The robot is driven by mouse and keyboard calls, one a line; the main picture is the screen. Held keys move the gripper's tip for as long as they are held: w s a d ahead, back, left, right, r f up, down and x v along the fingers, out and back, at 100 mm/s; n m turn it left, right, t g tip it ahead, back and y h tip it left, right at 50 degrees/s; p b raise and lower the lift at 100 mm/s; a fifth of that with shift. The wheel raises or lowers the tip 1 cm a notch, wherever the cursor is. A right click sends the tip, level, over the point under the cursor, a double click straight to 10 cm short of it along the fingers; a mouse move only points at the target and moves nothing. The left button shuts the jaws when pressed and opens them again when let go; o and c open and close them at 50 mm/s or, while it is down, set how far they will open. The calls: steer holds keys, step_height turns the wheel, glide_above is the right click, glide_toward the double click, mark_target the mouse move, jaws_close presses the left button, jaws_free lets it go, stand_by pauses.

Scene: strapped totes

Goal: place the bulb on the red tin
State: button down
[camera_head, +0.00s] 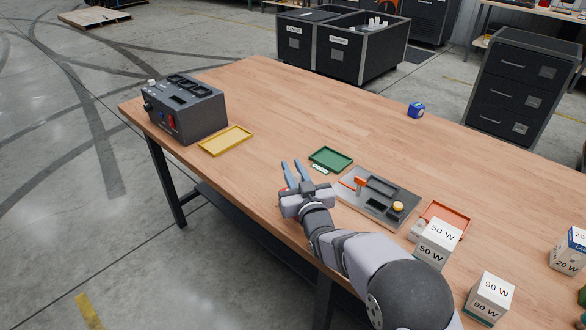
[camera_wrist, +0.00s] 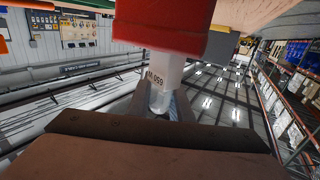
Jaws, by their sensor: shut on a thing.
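My gripper (camera_head: 292,166) is above the near side of the table, left of the grey organizer, fingers pointing away. In the wrist view it is shut on the bulb (camera_wrist: 164,72), a pale piece with printed marks and a clear rounded end between the fingers. A large red part (camera_wrist: 165,25) sits at its upper end; I cannot tell if it belongs to the bulb. The bulb cannot be made out in the head view. The red tin (camera_head: 460,212), a shallow orange-red tray, lies right of the organizer, partly hidden behind a 50 W box.
The grey organizer (camera_head: 350,199) holds an orange-handled tool and a yellow ball. A green tray (camera_head: 331,160), yellow tray (camera_head: 225,141) and grey device (camera_head: 190,115) lie left. Boxes marked 50 W (camera_head: 437,243) and 90 W (camera_head: 489,298) stand right. The far middle is mostly clear.

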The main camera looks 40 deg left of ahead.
steer(key=shift+f, duration=0.2)
steer(key=c, duration=1.6)
jaws_free()
steer(key=shift+r, duration=0.1)
steer(key=shift+r, duration=0.15)
steer(key=shift+s+d, duration=0.25)
steer(key=shift+d, duration=0.15)
steer(key=b+v, duration=0.2)
steer(key=v, duration=0.9)
steer(key=shift+d+b, duration=0.1)
steer(key=shift+b, duration=0.2)
